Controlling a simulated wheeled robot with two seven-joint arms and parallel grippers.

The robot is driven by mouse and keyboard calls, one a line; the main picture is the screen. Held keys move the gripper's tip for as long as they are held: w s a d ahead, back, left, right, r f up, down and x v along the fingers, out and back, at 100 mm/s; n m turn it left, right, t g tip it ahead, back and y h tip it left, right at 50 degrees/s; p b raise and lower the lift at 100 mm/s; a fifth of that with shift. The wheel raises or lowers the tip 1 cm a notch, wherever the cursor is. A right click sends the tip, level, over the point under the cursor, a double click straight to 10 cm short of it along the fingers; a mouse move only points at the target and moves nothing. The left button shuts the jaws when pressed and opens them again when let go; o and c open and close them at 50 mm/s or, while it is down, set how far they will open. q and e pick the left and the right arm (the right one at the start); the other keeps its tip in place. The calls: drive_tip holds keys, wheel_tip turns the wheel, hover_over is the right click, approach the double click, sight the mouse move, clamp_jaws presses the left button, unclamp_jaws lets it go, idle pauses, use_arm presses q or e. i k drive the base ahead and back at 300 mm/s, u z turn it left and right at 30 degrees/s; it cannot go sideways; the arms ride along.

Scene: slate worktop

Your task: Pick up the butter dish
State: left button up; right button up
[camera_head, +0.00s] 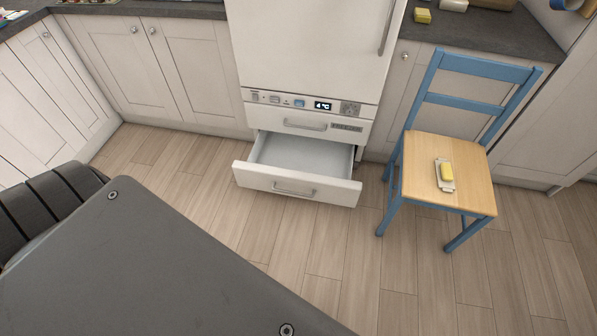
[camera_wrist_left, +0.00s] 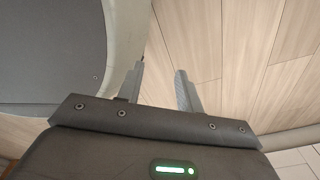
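The butter dish (camera_head: 438,178) is a small pale tray with a yellow block of butter (camera_head: 447,171) on it. It sits on the wooden seat of the blue chair at the right of the head view. My left gripper (camera_wrist_left: 160,82) shows in the left wrist view with its two fingers apart and nothing between them. Wooden floor lies beyond the fingers. The left gripper is not in the head view, and the butter dish is not in the left wrist view. My right gripper is in neither view.
The blue chair (camera_head: 469,150) stands right of the fridge (camera_head: 310,50). An open, empty-looking freezer drawer (camera_head: 296,187) juts over the floor (camera_head: 340,255). A dark worktop (camera_head: 484,30) at the back right holds a yellow item (camera_head: 422,16) and other small things.

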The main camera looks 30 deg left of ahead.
sight(445, 177)
drive_tip(key=u, duration=0.7)
drive_tip(key=i, duration=0.9)
drive_tip(key=z, duration=1.85)
drive_tip(key=k, duration=1.3)
drive_tip(key=z, duration=1.25)
drive_tip(key=i, duration=1.8)
drive_tip(key=u, duration=0.25)
